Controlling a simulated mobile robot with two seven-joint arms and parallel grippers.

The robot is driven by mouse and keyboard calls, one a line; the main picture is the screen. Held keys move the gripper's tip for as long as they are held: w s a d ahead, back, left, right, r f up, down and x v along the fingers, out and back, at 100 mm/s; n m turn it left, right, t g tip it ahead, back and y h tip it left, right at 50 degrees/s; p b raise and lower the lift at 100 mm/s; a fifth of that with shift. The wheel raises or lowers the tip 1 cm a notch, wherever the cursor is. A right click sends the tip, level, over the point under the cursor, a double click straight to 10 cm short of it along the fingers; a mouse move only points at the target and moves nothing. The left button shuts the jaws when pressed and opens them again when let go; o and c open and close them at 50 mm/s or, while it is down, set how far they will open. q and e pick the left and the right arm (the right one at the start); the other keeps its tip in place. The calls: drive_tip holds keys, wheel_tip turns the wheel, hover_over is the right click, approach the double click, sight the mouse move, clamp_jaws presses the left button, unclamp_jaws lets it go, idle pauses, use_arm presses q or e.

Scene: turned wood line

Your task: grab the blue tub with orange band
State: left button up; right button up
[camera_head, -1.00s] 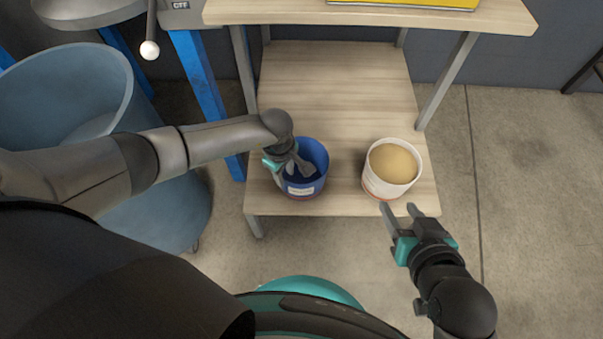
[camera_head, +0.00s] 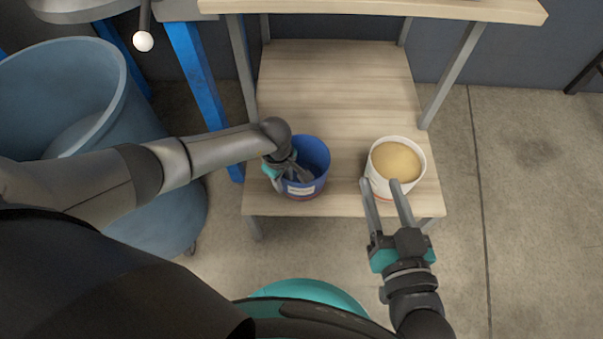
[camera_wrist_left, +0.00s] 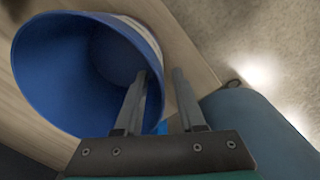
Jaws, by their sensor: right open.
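The blue tub (camera_head: 316,156) stands upright on the low wooden shelf, open at the top, with a pale label on its front. Its orange band is hard to make out. My left gripper (camera_head: 296,172) is at the tub's near left rim. In the left wrist view, the tub (camera_wrist_left: 62,70) fills the left side. There my left gripper (camera_wrist_left: 159,72) has its fingers apart, one inside the tub and one outside, with the wall between them. My right gripper (camera_head: 379,182) is open at the near side of a white tub (camera_head: 380,187).
The white tub, with tan contents, stands right of the blue tub on the shelf (camera_head: 335,85). A table top (camera_head: 380,8) overhangs the shelf's back. A large blue-grey bin (camera_head: 150,215) and a blue post (camera_head: 203,85) are at the left. The floor at right is clear.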

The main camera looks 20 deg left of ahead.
use_arm(q)
drive_tip(key=shift+f, duration=0.55)
use_arm(e)
drive_tip(key=shift+s+a+r+t, duration=0.25)
drive_tip(key=shift+s+r+t, duration=0.15)
drive_tip(key=shift+t, duration=0.2)
use_arm(q)
clamp_jaws()
use_arm(e)
drive_tip(key=shift+w, duration=0.1)
idle(0.6)
